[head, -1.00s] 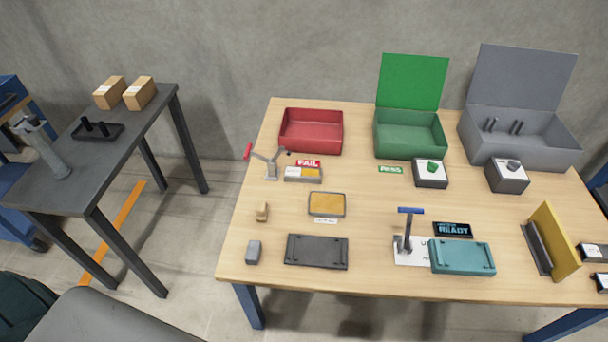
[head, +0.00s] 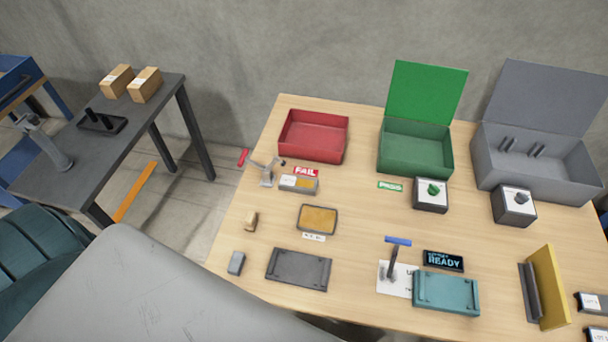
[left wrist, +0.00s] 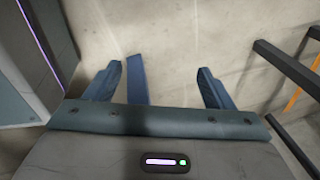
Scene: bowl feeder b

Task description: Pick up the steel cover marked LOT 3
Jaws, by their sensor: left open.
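No marking reading LOT 3 can be made out, so I cannot tell which thing is the steel cover. At the right edge of the head view, two dark items with white labels, an upper one (head: 592,303) and a lower one (head: 597,334), are partly cut off; their text is too small to read. My left gripper (left wrist: 160,84) shows in the left wrist view, open and empty, its fingers wide apart over bare floor. It is not seen in the head view, where a large grey arm part of mine covers the lower left. My right gripper is not in view.
A dark side table (head: 130,140) stands left.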

